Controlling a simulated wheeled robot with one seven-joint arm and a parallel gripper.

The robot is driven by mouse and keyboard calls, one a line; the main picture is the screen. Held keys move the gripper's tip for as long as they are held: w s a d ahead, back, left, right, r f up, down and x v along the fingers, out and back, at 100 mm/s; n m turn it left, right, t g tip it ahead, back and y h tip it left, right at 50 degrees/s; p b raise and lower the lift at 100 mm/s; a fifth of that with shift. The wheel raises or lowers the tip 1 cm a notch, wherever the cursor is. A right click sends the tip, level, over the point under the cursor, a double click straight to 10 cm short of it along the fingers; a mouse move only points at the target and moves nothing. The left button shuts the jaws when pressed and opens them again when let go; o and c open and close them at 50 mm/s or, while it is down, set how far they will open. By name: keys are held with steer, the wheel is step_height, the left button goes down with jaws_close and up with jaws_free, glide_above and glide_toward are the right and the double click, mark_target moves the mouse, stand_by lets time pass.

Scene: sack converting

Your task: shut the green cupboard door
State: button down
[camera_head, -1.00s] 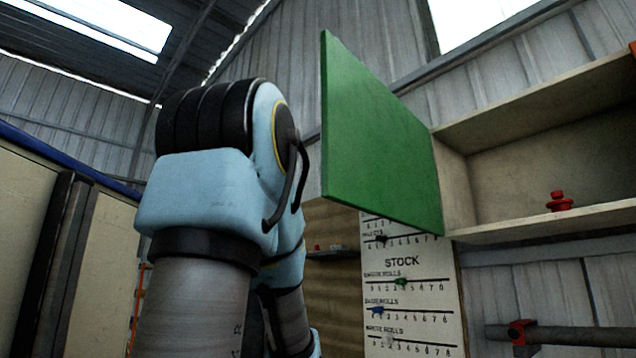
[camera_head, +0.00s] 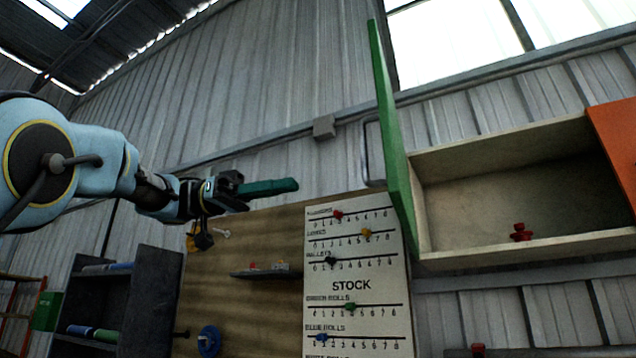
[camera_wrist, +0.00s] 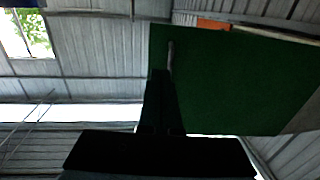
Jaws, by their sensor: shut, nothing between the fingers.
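The green cupboard door (camera_head: 392,140) stands wide open from the left side of the pale wooden cupboard (camera_head: 520,245). It is seen nearly edge-on in the head view. A thin grey handle (camera_head: 367,152) sticks out from its left face. My gripper (camera_head: 296,185) is shut and empty, left of the door, with a gap to it in the picture. In the wrist view the dark shut gripper (camera_wrist: 160,75) points toward the green door (camera_wrist: 230,85), its tip overlapping the lower end of the handle (camera_wrist: 170,55). I cannot tell whether they touch.
An orange panel (camera_head: 617,150) is at the cupboard's right. A red object (camera_head: 521,232) stands on the cupboard floor. Below are a white stock board (camera_head: 355,285), a wooden board (camera_head: 240,290) with a small shelf (camera_head: 266,271), and a dark rack (camera_head: 150,290) at lower left.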

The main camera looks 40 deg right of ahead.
mark_target(366, 174)
steer(key=shift+p+x, duration=2)
steer(key=shift+x, duration=5)
